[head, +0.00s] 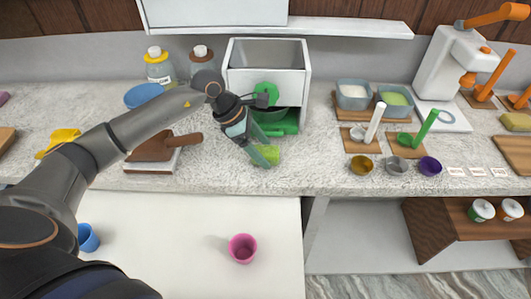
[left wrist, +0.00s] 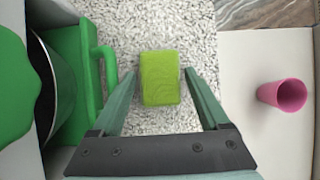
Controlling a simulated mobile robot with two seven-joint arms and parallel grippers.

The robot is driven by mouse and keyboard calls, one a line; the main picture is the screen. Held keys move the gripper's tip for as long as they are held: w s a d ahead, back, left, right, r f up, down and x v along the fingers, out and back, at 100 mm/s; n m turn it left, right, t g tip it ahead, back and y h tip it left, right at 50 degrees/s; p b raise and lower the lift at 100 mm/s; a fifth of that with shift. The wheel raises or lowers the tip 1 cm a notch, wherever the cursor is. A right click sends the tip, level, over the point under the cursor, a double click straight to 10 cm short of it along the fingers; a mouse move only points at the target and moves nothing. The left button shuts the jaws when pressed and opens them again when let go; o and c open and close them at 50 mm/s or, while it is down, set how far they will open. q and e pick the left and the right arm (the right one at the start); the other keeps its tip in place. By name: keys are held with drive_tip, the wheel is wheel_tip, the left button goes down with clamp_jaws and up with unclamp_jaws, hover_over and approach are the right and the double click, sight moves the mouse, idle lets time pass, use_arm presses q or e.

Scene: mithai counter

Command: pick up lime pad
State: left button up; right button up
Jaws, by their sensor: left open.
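The lime pad (left wrist: 160,78) is a small yellow-green rounded block lying on the speckled counter (head: 215,172). In the left wrist view it sits between the two fingers of my left gripper (left wrist: 160,88), with a gap on each side. In the head view the lime pad (head: 270,154) shows partly behind the fingertips of my left gripper (head: 267,157). My left gripper is open, points down at the pad and holds nothing. My right gripper is not in view.
A white machine (head: 305,75) with a green tray (head: 285,125) and green knob stands close behind the gripper. A brown-handled scraper (head: 152,148) lies left. A pink cup (head: 243,248) stands on the lower white surface in front. Several small bowls stand right.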

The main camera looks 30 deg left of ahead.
use_arm(q)
drive_tip(key=c, duration=1.1)
drive_tip(key=shift+r, duration=0.1)
drive_tip(key=shift+r, duration=0.5)
drive_tip(key=s+a+r+b, duration=0.5)
drive_tip(key=s+a+r, duration=0.2)
drive_tip(key=s+r, duration=0.5)
drive_tip(key=shift+s, duration=0.1)
